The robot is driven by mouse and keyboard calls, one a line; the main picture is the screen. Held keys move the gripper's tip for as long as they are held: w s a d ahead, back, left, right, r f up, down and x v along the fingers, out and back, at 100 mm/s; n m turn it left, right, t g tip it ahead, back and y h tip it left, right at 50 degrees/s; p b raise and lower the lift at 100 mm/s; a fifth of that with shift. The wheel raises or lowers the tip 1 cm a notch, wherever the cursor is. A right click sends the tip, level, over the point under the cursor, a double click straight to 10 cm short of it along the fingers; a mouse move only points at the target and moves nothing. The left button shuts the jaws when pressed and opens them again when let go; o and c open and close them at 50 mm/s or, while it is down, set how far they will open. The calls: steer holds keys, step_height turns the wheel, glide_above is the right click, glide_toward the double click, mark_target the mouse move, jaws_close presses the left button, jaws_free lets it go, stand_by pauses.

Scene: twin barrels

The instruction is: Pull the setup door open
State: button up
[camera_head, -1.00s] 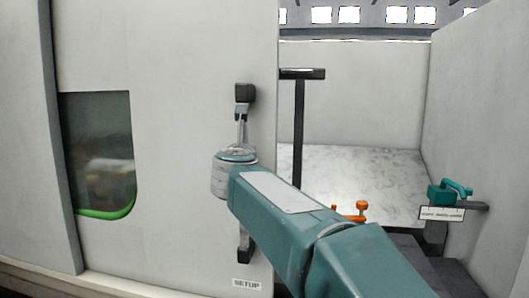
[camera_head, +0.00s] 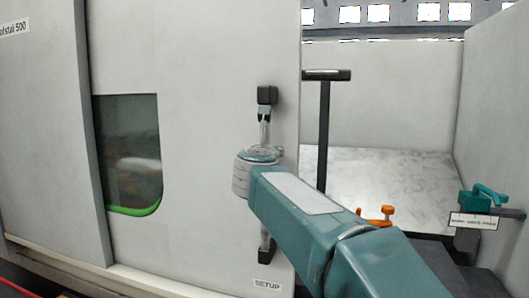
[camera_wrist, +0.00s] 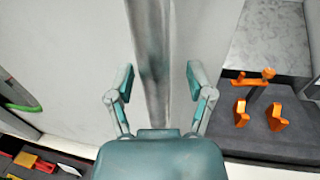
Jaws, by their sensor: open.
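The setup door (camera_head: 200,60) is a pale panel with a dark window (camera_head: 130,150) and a small "SETUP" label (camera_head: 268,285). Its vertical bar handle sits near the right edge, with a dark upper mount (camera_head: 267,95); my wrist hides much of the bar in the head view. In the wrist view the grey handle bar (camera_wrist: 154,45) runs between the two spread fingers of my gripper (camera_wrist: 161,82). Visible gaps separate it from both fingers. My gripper is open around the bar, not clamped on it.
Right of the door edge is an open bay with a marble-like slab (camera_head: 385,185) and a dark T-shaped post (camera_head: 323,130). An orange fitting (camera_head: 387,213) and a teal clamp (camera_head: 475,201) stand at the right. A fixed left panel (camera_head: 40,130) borders the door.

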steer(key=s, duration=1.2)
steer(key=shift+a, duration=0.35)
steer(key=shift+f, duration=0.1)
steer(key=s+d+f+m+g, duration=0.6)
steer(key=s+d+f+m, duration=0.4)
steer(key=s+f+m, duration=0.3)
steer(key=s+d+f+m+g, duration=0.6)
steer(key=s+d+f+m, duration=0.4)
steer(key=f+m, duration=0.7)
steer(key=s+m, duration=0.2)
steer(key=m, duration=0.3)
steer(key=shift+s+d+f+y, duration=0.15)
steer(key=shift+s+f+y, duration=0.15)
steer(key=shift+s+f, duration=0.1)
